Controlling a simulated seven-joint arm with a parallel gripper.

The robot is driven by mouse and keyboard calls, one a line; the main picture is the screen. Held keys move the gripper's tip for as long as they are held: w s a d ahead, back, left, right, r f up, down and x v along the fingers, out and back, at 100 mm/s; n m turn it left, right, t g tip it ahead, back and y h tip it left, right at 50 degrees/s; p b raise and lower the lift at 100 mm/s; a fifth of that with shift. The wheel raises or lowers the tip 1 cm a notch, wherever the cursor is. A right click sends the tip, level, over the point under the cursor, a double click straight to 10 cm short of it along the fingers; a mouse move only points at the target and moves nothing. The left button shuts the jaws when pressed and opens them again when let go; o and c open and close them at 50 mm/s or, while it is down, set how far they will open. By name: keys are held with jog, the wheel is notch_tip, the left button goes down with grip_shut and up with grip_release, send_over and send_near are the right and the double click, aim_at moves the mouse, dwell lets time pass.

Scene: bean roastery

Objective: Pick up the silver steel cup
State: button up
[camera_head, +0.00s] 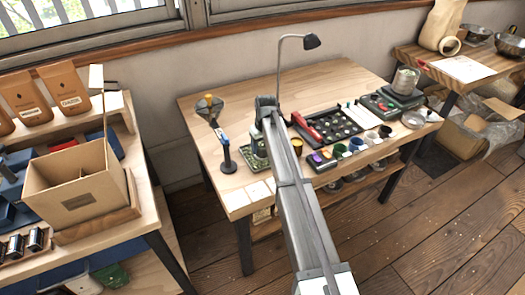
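I cannot pick out the silver steel cup with certainty at this size. A greyish, cup-shaped container (405,80) stands on a dark green device at the table's back right. My grey arm reaches from the bottom middle over the table's left part. My gripper (266,103) is at its far end, left of the cups and apart from them. Its fingers are too small and hidden to read.
A black tray with a red edge (311,131) lies right of my arm. A lamp (311,41) arches behind it. A blue-topped stand (226,155) is left of it. A round, shallow dish (413,119) is at the right.

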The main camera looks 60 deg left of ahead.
jog(key=c, duration=0.8)
jog(key=shift+o, duration=0.2)
jog(key=shift+r, duration=0.1)
